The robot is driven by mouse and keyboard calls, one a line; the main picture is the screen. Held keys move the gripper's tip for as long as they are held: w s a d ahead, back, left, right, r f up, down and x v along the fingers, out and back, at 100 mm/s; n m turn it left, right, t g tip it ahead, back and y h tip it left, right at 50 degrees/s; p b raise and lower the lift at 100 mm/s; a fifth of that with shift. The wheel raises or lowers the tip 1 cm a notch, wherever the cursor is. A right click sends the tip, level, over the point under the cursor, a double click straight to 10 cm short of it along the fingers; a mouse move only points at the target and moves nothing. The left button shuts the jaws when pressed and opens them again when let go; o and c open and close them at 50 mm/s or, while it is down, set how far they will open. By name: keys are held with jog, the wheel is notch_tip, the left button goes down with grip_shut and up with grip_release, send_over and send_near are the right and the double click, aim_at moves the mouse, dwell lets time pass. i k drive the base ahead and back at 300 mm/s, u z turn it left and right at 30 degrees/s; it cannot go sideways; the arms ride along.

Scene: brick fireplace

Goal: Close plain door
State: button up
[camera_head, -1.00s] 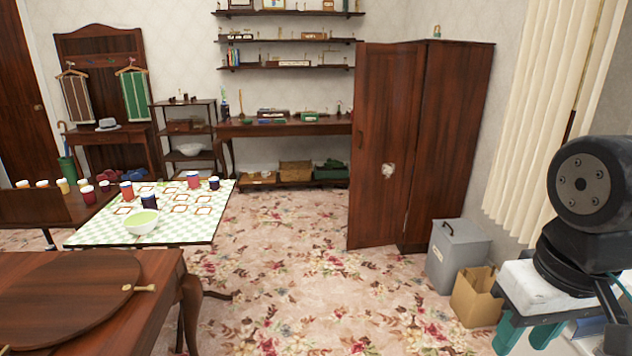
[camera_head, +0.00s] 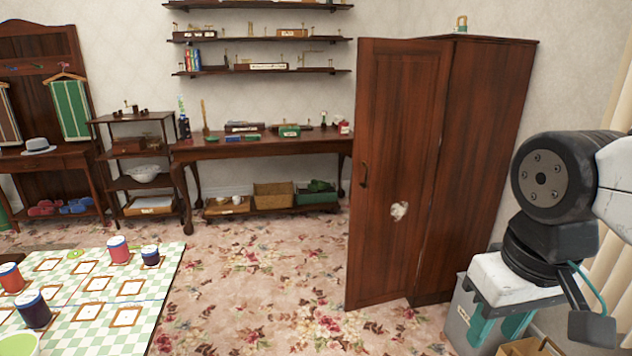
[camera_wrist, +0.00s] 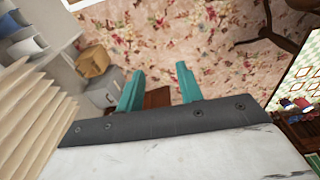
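The plain door (camera_head: 393,175) is the dark wood door of a tall wardrobe (camera_head: 485,165). It stands swung open towards the left, with a small dark handle (camera_head: 363,175) near its left edge and a pale patch lower down. My gripper (camera_head: 498,330) is at the lower right, apart from the door and in front of the grey bin. In the wrist view its two teal fingers (camera_wrist: 158,88) are spread apart with nothing between them touching. Part of the wardrobe's dark wood (camera_wrist: 158,98) seems to show beyond them.
A long side table (camera_head: 255,146) lines the back wall. Flowered carpet (camera_head: 255,290) before the door is clear.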

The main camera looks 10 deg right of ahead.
aim_at(402, 84)
jog(key=i, duration=0.35)
jog(key=z, duration=0.45)
jog(key=k, duration=0.55)
jog(key=u, duration=1)
jog(key=i, duration=1.3)
jog(key=z, duration=0.7)
jog(key=i, duration=0.4)
jog(key=z, duration=0.4)
